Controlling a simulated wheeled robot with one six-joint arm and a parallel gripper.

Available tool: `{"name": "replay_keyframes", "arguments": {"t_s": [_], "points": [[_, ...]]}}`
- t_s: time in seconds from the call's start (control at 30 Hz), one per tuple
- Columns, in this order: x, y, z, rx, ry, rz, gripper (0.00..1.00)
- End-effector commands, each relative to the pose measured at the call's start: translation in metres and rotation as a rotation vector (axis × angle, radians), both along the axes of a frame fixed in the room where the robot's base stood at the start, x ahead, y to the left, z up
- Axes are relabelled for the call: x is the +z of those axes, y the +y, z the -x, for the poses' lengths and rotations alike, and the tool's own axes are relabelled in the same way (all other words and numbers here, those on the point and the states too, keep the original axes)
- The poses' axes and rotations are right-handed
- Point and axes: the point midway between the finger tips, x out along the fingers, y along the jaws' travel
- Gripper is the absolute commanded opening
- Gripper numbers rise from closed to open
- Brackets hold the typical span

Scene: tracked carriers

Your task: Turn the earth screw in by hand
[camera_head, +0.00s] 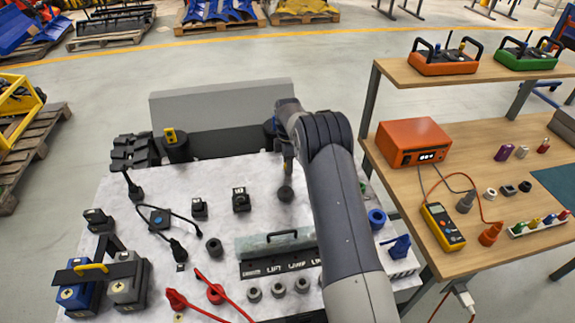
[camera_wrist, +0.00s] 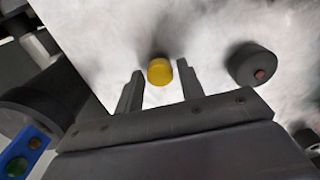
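A yellow round cap (camera_wrist: 160,74), which looks like the earth screw, stands on the pale mottled surface in the wrist view. My gripper (camera_wrist: 160,67) is open, with one finger on each side of the cap. A gap shows between the cap and each finger, and nothing is held. In the head view my arm reaches over the pale bench top, and its wrist hangs over the far part. I cannot make out the yellow cap or the fingertips there.
A dark round knob with a red centre (camera_wrist: 252,66) stands right of the yellow cap. Connectors, cables and a clear cover (camera_head: 262,246) crowd the pale bench (camera_head: 222,178). A wooden table (camera_head: 463,228) with an orange box (camera_head: 412,141) and a yellow meter (camera_head: 442,228) stands right.

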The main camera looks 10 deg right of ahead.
Motion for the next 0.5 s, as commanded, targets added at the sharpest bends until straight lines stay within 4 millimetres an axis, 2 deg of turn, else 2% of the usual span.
{"name": "replay_keyframes", "arguments": {"t_s": [0.03,0.3,0.5], "points": [[0.0001,0.0000,0.0000,0.000,0.000,0.000,0.32],[0.0002,0.0000,-0.0001,0.000,0.000,0.000,0.10],[-0.0004,0.0000,-0.0002,-0.089,-0.001,0.000,0.10]]}}
